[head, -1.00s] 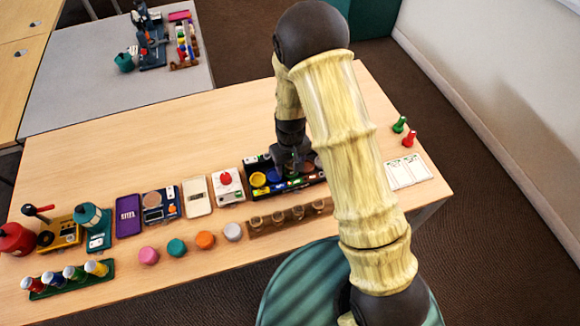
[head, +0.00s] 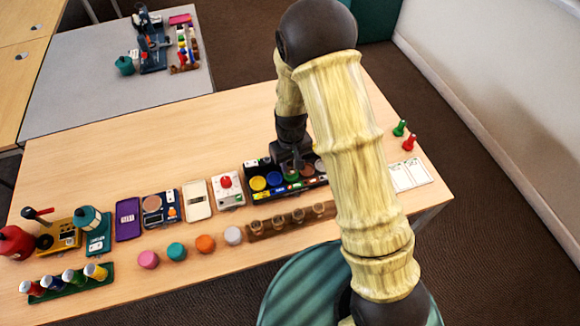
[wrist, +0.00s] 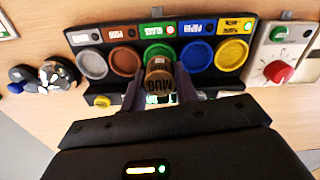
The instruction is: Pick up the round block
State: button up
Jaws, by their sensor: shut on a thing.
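My gripper (head: 294,162) is over the black tray at the back of the row on the table. In the wrist view, my gripper (wrist: 159,90) is shut on a small brown round block (wrist: 158,76) with dark lettering on its side. The block is between the two fingers, in front of the tray's green disc (wrist: 161,50). In the head view the held block is hidden or too small to make out. Whether it touches the tray cannot be told.
The black tray (wrist: 198,73) holds several coloured round discs under labels. A wooden rack of small brown jars (head: 291,223) stands in front. Pink (head: 148,260), teal (head: 176,251), orange (head: 205,243) and white (head: 233,235) round pieces lie left of it.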

aim_at(291, 163)
notch_tip(291, 163, up, 8)
jog(key=shift+f, duration=0.25)
dwell(0.5)
